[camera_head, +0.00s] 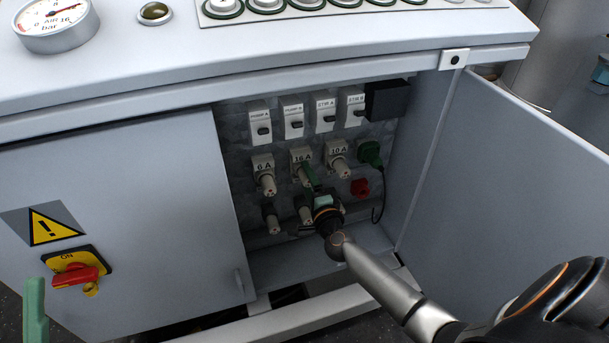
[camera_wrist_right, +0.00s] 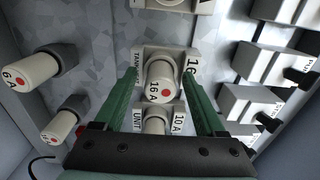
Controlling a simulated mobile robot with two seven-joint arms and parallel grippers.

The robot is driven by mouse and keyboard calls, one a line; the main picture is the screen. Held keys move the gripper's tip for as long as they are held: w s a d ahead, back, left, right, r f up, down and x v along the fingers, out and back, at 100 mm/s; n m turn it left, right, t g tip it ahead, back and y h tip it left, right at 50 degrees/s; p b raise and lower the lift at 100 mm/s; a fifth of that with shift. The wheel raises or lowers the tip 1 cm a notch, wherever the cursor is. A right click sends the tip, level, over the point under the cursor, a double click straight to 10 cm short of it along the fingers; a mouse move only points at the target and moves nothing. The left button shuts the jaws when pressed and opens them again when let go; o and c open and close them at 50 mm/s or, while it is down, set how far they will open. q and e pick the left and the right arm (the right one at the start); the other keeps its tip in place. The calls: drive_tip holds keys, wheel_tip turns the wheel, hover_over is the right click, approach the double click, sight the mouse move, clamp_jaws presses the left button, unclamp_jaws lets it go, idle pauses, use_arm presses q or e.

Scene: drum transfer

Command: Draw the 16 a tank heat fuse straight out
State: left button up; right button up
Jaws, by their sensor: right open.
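The 6 A fuse (camera_head: 265,178) and 10 A fuse (camera_head: 338,160) flank it; a lower row (camera_head: 271,218) sits below. Breaker switches (camera_head: 294,121) are above. A green plug (camera_head: 371,153) with cable and the open door (camera_head: 510,200) are right.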

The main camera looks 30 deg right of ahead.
sight(309, 183)
idle(0.4)
drive_tip(key=shift+c, duration=0.2)
clamp_jaws()
idle(0.4)
idle(0.4)
drive_tip(key=shift+s, duration=0.15)
drive_tip(key=shift+p+v, duration=0.85)
drive_tip(key=shift+v, duration=2.05)
drive_tip(key=shift+a, duration=0.1)
